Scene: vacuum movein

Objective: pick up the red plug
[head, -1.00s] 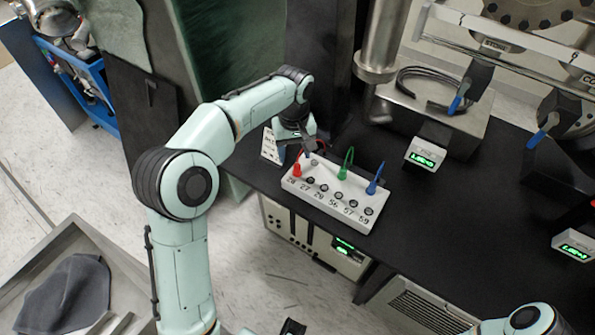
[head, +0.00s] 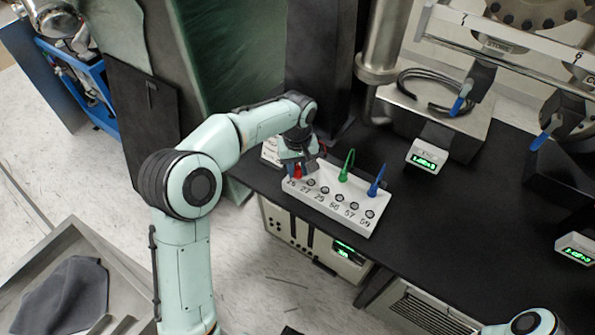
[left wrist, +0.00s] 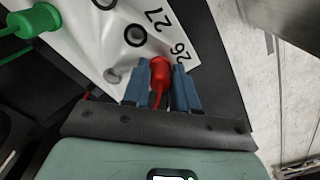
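The red plug (head: 298,172) stands at the left end of the white numbered socket panel (head: 345,212), by the number 26. My left gripper (head: 304,172) is down at it, reaching over the panel's left end. In the left wrist view, the red plug (left wrist: 160,72) sits between the two blue fingers (left wrist: 160,88), one on each side and very close. I cannot tell whether the fingers press on it. Its lower end is hidden in this view. My right gripper does not show clearly; part of my right arm is at the bottom right of the head view.
A green plug (head: 346,168) and a blue plug (head: 377,180) stand along the panel's back edge, right of the red one. A small green-lit display (head: 426,158) and a metal block with a black cable loop stand behind right. The black tabletop (head: 465,215) is clear right of the panel.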

